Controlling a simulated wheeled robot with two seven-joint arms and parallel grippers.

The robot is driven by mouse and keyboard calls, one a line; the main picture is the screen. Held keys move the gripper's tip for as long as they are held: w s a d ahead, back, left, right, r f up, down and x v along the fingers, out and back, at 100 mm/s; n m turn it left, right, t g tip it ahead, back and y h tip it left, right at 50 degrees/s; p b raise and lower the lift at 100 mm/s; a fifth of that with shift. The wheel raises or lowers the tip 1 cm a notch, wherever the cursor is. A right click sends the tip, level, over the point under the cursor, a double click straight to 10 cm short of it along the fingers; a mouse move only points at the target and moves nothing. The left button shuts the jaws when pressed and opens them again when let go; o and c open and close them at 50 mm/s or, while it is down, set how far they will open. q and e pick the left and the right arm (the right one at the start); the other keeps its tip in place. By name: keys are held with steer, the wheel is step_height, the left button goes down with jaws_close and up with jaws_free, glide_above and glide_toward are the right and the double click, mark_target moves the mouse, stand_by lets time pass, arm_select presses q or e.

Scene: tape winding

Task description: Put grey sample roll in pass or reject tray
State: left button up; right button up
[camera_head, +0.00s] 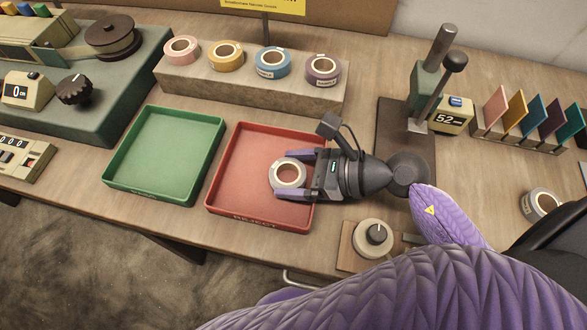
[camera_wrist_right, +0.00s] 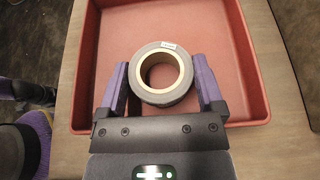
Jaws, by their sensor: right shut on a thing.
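The grey sample roll (camera_head: 275,178), with a pale core and a small white label, is over the red reject tray (camera_head: 258,221), towards its right side. My right gripper (camera_head: 281,173) reaches in from the right and is shut on the roll, with a purple finger on either side. In the right wrist view the grey roll (camera_wrist_right: 160,98) lies flat between the fingers, above or on the tray floor; I cannot tell if it touches. The green tray (camera_head: 165,150) is empty, left of the red one. My left gripper is not in view.
Pink, yellow, blue and purple rolls sit on a block (camera_head: 255,88) behind the trays. Another grey roll (camera_head: 540,203) lies at far right. Machines fill the left.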

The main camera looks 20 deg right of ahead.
steer(key=shift+f, duration=0.2)
steer(key=o, duration=1.1)
steer(key=shift+c, duration=0.2)
steer(key=shift+r, duration=0.1)
steer(key=shift+r, duration=0.25)
steer(key=p+v, duration=0.2)
steer(key=v, duration=0.9)
steer(key=shift+s+d, duration=0.1)
steer(key=shift+s, duration=0.05)
steer(key=shift+s+d, duration=0.15)
steer(key=shift+d, duration=0.05)
